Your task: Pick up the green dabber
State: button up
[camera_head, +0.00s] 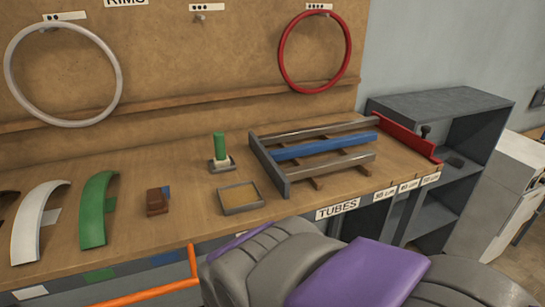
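The green dabber (219,147) stands upright on the wooden workbench, left of the tube rack. It has a green cylindrical handle and a pale lower end, which rests in a small dark square holder (226,168). Nothing blocks the view of its handle. Large grey and purple parts of my own body fill the lower right foreground, in front of the bench. I cannot see any gripper fingers.
A shallow tray (240,197) sits just in front of the dabber and a brown block (156,203) to its left. A tube rack (317,152) stands right. Green (97,209) and white (36,222) fenders lie left. An orange tube (150,290) crosses below the bench edge.

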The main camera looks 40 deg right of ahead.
aim_at(221, 159)
jog(key=u, duration=11.35)
